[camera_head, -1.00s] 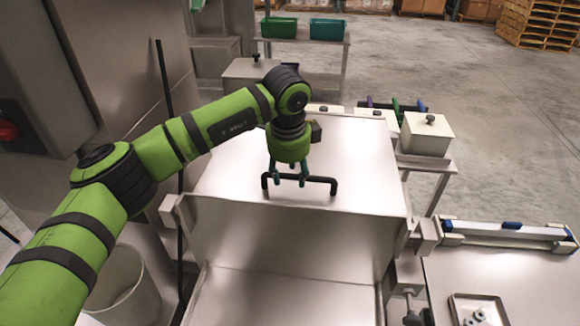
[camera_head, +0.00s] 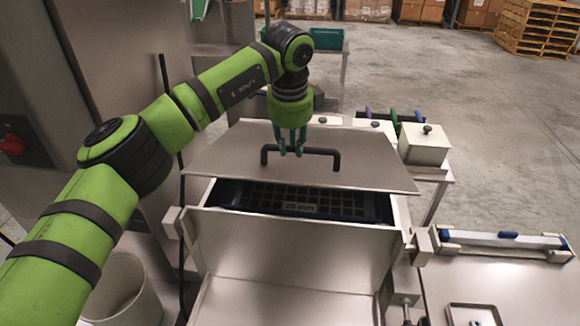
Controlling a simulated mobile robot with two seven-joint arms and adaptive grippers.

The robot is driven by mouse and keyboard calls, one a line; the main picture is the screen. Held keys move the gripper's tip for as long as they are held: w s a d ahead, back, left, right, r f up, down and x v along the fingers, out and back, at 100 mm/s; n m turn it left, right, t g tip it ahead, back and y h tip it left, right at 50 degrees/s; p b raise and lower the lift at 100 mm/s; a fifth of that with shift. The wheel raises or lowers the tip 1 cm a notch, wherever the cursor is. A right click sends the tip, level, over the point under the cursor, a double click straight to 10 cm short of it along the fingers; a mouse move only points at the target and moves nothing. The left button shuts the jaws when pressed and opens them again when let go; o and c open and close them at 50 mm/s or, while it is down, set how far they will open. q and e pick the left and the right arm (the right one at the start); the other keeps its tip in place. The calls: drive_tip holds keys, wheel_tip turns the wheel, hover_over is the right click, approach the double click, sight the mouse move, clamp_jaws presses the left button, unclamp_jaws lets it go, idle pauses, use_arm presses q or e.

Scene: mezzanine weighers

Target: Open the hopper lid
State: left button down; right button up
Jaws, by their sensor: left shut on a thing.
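The hopper lid (camera_head: 350,170) is a flat steel plate, raised at its near edge and tilted, with a gap beneath it. Its black bar handle (camera_head: 327,152) stands near the front edge. My left gripper (camera_head: 290,150) is shut on the handle from above, toward its left part. My right gripper is not in view.
A white box with a black knob (camera_head: 425,145) stands behind at the right. A steel bench (camera_head: 475,280) with a blue-ended bar (camera_head: 503,240) and a small tray is at the right. A pale bin (camera_head: 122,290) stands at the lower left.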

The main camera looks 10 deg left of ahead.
use_arm(q)
drive_tip(key=w+r+p, duration=0.4)
drive_tip(key=r, duration=0.3)
drive_tip(key=shift+w+r+p, duration=0.2)
drive_tip(key=shift+w+p, duration=0.1)
drive_tip(key=shift+p, duration=0.1)
